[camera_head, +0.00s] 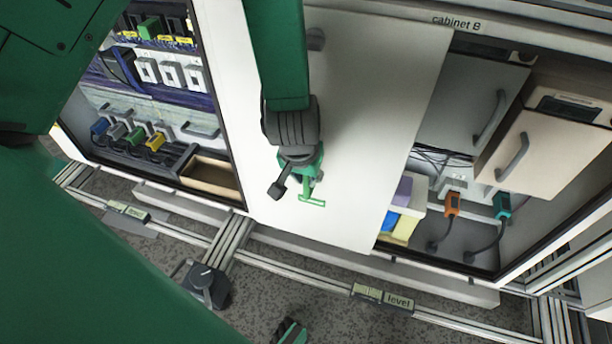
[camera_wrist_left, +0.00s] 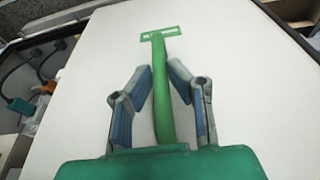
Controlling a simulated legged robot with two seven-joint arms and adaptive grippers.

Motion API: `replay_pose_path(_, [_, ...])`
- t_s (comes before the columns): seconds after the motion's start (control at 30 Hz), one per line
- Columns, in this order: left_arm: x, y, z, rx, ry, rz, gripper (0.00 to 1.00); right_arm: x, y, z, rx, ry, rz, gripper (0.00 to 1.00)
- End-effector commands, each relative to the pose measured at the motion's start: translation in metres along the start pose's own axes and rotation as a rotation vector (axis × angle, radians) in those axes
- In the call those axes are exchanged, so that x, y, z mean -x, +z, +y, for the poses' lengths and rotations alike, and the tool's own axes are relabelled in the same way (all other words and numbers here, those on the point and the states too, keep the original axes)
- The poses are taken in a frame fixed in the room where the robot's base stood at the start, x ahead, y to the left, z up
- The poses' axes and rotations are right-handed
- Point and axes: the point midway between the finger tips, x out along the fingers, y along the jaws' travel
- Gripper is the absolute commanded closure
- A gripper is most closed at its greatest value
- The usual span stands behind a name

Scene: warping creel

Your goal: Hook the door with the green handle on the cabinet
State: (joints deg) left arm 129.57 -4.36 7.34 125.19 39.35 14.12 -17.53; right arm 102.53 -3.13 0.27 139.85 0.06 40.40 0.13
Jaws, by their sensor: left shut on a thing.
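The white door (camera_head: 370,130) stands at the front of cabinet B (camera_head: 456,21) in the head view, with the interior showing open to its right. The green handle (camera_head: 312,202) is near the door's lower part. In the left wrist view the green handle (camera_wrist_left: 161,95) runs up the middle as a stem with a flat slotted end piece. My left gripper (camera_head: 300,172) comes from above and is shut on the handle. Its two fingers (camera_wrist_left: 160,78) lie on either side of the stem in the wrist view. I cannot see a hook or catch. My right gripper is not visible.
Right of the door are grey-handled compartments (camera_head: 512,157), orange (camera_head: 452,203) and teal (camera_head: 502,204) plugs on cables, and colored boxes (camera_head: 403,220). On the left is an open cabinet bay with a wooden tray (camera_head: 210,177). Metal rails (camera_head: 330,276) run along the floor before the cabinets.

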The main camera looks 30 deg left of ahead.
Motion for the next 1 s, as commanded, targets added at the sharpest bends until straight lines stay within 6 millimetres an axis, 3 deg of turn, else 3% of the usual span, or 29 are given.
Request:
replay_pose_path(0.83, [-0.001,-0.013,0.0,0.0,0.0,0.011,1.0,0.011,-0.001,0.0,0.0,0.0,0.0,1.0])
replay_pose_path(0.87, [-0.001,-0.013,0.0,0.0,0.0,0.011,0.79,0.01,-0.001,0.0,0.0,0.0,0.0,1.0])
replay_pose_path(0.9, [-0.001,-0.013,0.0,0.001,0.0,0.011,0.65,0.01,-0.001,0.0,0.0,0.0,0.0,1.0])
replay_pose_path(1.0, [-0.002,-0.012,0.0,0.001,0.0,0.008,0.61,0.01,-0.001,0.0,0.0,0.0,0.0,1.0])
